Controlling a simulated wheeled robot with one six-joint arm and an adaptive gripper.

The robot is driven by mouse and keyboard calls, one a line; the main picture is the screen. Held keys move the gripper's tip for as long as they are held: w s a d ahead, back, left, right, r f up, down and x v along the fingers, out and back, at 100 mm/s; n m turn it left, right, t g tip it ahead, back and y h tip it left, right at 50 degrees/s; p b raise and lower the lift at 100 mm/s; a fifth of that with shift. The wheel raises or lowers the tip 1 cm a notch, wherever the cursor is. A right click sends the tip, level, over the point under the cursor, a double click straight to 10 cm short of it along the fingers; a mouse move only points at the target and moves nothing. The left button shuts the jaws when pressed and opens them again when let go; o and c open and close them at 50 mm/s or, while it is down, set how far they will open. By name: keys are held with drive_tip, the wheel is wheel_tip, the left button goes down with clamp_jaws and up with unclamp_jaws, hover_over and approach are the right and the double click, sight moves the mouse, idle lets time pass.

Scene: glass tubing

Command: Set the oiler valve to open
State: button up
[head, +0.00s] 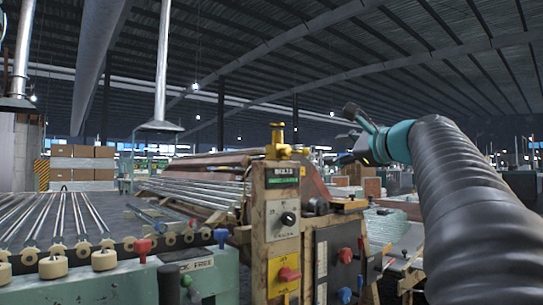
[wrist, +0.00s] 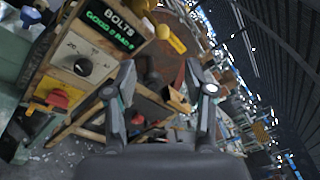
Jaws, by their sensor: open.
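A yellow valve-like fitting (head: 278,142) stands upright on top of the worn control box (head: 257,215). It also shows tilted in the wrist view (wrist: 171,39), above and beyond my fingers. No readable label names the oiler valve, so I cannot tell for sure that this is it, nor its setting. My gripper (head: 352,135) is in the air to the right of the fitting, apart from it. In the wrist view my gripper (wrist: 168,78) has its two fingers spread, with nothing held between them.
The box carries a black knob (head: 288,218) and a red switch (head: 289,274) on yellow. A red handle (head: 143,247) and a blue handle (head: 221,236) sit by the roller table with glass tubes (head: 70,215).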

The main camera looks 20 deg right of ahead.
sight(308, 152)
drive_tip(key=w, duration=0.4)
drive_tip(key=w+a+p, duration=0.1)
drive_tip(key=w, duration=0.4)
drive_tip(key=w+a+p, duration=0.1)
drive_tip(key=w, duration=0.3)
drive_tip(key=shift+w+r, duration=0.1)
drive_tip(key=shift+w, duration=0.2)
clamp_jaws()
